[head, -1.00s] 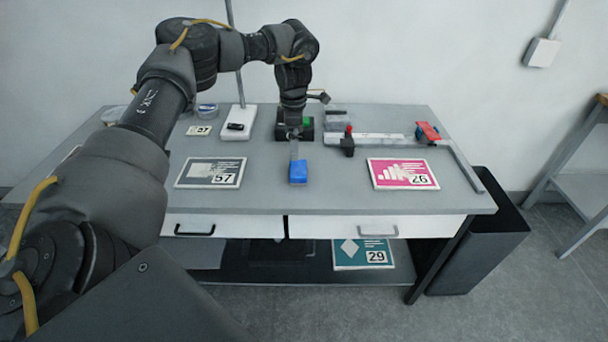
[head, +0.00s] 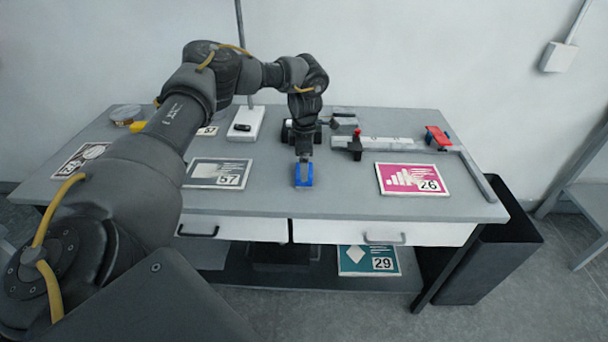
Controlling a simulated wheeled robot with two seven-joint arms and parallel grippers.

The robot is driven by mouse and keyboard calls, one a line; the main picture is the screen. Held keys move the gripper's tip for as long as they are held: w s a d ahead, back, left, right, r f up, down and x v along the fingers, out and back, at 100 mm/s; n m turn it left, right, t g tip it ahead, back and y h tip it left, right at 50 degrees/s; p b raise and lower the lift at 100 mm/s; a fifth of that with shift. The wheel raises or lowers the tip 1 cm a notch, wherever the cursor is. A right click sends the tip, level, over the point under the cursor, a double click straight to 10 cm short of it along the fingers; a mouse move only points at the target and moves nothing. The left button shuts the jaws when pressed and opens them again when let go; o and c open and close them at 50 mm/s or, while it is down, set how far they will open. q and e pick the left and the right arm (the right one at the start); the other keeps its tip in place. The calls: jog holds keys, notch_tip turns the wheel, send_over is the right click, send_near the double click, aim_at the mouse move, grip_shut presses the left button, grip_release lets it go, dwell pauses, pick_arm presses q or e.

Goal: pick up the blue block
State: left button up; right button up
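The blue block (head: 309,182) lies on the grey table near its front edge, between the two cards. My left gripper (head: 303,174) points down at it from above, with its fingers at the block and overlapping it in the head view. The fingers and wrist hide part of the block. I cannot tell whether the fingers are closed on it or only around it. My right gripper is out of view.
A ruler-like bar with a black-and-red piece (head: 355,146) is behind. A red device (head: 437,136) sits back right. The table between block and pink card is clear.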

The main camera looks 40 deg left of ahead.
pick_arm(q)
jog(key=f, duration=0.4)
jog(key=shift+w+a+f+p, duration=0.1)
jog(key=shift+a+f+p, duration=0.15)
jog(key=shift+f+p, duration=0.15)
jog(key=c, duration=0.9)
